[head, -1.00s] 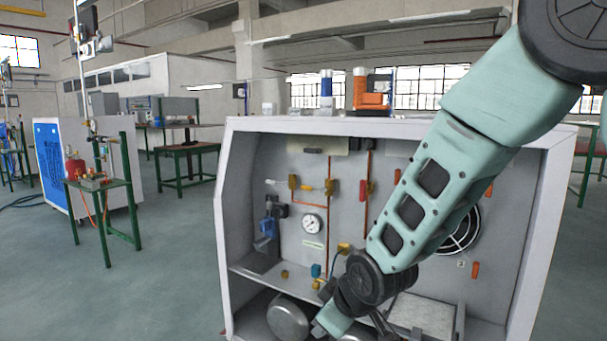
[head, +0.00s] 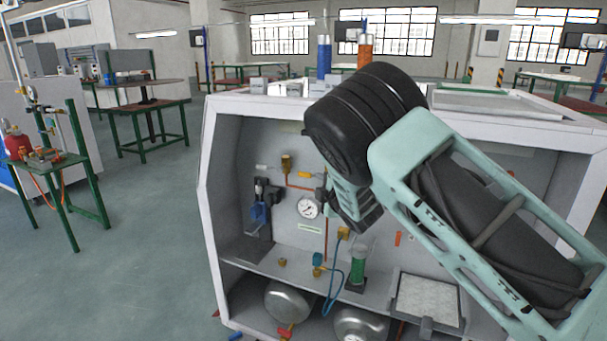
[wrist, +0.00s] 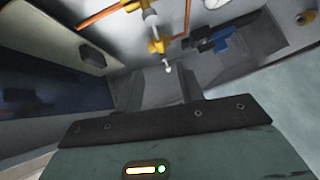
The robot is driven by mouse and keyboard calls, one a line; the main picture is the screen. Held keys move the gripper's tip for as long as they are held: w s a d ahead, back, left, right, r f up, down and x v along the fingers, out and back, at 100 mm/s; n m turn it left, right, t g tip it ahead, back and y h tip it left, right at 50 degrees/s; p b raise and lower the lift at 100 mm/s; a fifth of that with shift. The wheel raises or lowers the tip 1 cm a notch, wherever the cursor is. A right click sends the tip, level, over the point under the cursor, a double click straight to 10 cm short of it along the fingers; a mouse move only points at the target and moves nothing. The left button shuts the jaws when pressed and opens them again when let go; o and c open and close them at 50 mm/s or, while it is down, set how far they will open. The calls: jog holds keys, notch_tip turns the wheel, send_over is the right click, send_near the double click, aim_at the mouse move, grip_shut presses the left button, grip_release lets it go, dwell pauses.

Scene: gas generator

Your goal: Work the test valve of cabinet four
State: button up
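The open-fronted cabinet (head: 207,200) fills the middle of the head view; no number is readable on it. On its back panel are a brass valve (head: 287,163) with a yellow-orange handle (head: 305,175), a round gauge (head: 307,208) and a blue-and-black unit (head: 259,212). I cannot tell which part is the test valve. A brass fitting (wrist: 156,45) with a white-tipped stem lies beyond the fingertips.
Below are a shelf with a green cylinder (head: 358,267), a blue hose (head: 329,292), silver tanks (head: 288,301) and a tilted plate (head: 427,300). A green-legged stand (head: 87,185) is at left; floor between is clear.

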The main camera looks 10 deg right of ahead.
aim_at(306, 176)
jog(key=x, duration=1.2)
jog(key=shift+w+f+p, duration=0.1)
jog(key=shift+w+p, duration=0.2)
jog(key=shift+w, duration=0.1)
grip_shut()
